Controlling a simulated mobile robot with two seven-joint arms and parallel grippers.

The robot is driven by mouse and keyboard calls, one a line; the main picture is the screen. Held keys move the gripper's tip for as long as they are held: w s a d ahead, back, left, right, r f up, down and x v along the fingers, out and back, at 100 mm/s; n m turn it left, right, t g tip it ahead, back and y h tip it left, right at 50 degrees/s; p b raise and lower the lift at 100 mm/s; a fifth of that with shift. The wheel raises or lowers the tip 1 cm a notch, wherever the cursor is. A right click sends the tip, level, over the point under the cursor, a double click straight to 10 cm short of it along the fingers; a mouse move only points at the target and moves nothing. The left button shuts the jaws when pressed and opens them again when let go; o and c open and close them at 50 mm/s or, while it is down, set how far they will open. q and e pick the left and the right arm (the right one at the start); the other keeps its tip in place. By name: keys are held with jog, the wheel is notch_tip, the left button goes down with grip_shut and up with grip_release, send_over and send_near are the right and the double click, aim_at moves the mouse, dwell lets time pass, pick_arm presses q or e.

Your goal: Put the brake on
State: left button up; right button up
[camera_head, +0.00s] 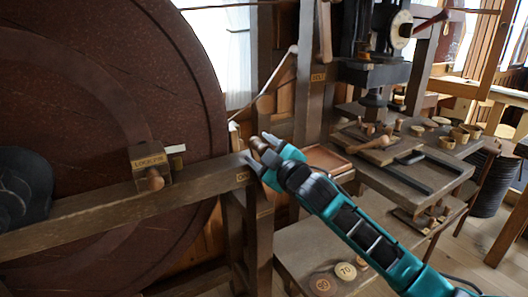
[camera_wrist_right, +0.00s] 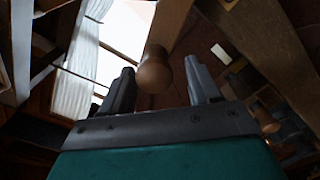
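My right gripper (camera_head: 260,152) reaches in from the lower right, to the end of the wooden beam in front of the big wheel. Its fingers are apart, with a turned wooden knob (camera_head: 258,145) at their tips. In the right wrist view the knob (camera_wrist_right: 153,70) stands between the two fingers, with a gap visible on each side. What the knob is fixed to is largely hidden. A small "ON" label (camera_head: 242,177) is on the beam end just below the gripper. My left gripper is not in view.
The large brown wheel (camera_head: 90,90) fills the left. A labelled block (camera_head: 150,162) with a small wooden knob (camera_head: 155,181) sits on the beam (camera_head: 90,207). A post (camera_head: 308,85) rises behind the gripper. Benches with turned parts (camera_head: 415,170) and a low bench (camera_head: 300,260) stand at right.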

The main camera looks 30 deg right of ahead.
jog(key=shift+d+f, duration=0.1)
jog(key=shift+s, duration=0.25)
jog(key=s+d, duration=0.1)
jog(key=s, duration=1.1)
jog(key=shift+s+b, duration=0.2)
jog(key=shift+b, duration=0.2)
jog(key=s+a+f+m+g, duration=0.2)
jog(key=f, duration=0.6)
jog(key=s+a+f+m+g, duration=0.1)
jog(key=s+f+m, duration=0.1)
jog(key=f, duration=0.7)
jog(key=s+a+f+m+g, duration=0.1)
jog(key=s+a+f+g, duration=0.1)
jog(key=s+a+f, duration=0.2)
jog(key=s+a+f+m+g, duration=0.2)
jog(key=s+a+f, duration=0.2)
jog(key=s+f, duration=0.4)
notch_tip(320, 180, down, 3)
jog(key=shift+s+m, duration=0.25)
jog(key=shift+m, duration=0.05)
jog(key=shift+c, duration=0.4)
